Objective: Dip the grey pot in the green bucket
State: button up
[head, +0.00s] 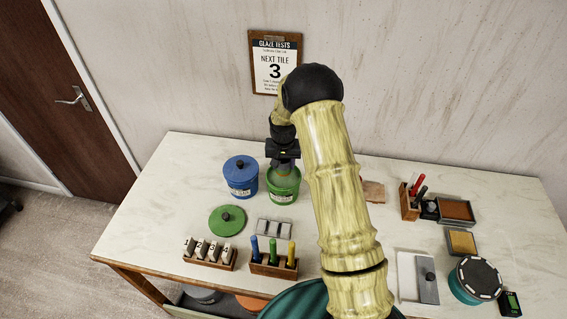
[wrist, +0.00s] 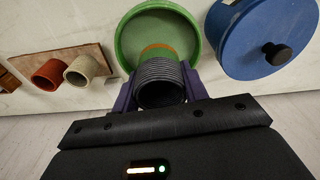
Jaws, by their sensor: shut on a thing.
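My gripper (wrist: 160,92) is shut on the grey pot (wrist: 161,72), a ribbed cup with a dark hollow, held between purple fingers. The green bucket (wrist: 190,52) is open, and the pot overlaps its mouth in the wrist view. In the head view the green bucket (head: 284,190) stands at the back of the table with my gripper (head: 284,163) right above its mouth. The pot's lower end is hidden there, so how far it reaches inside I cannot tell. An orange-brown band (wrist: 157,50) shows beside the pot in the bucket's mouth.
A lidded blue bucket (head: 241,178) stands just left of the green one. A green lid (head: 227,219) lies in front. A board (wrist: 98,55) holds a red-brown pot (wrist: 48,74) and a pale pot (wrist: 80,69). Tool racks (head: 273,268) line the front.

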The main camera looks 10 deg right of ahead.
jog(key=shift+r+p, duration=0.65)
jog(key=shift+r, duration=0.8)
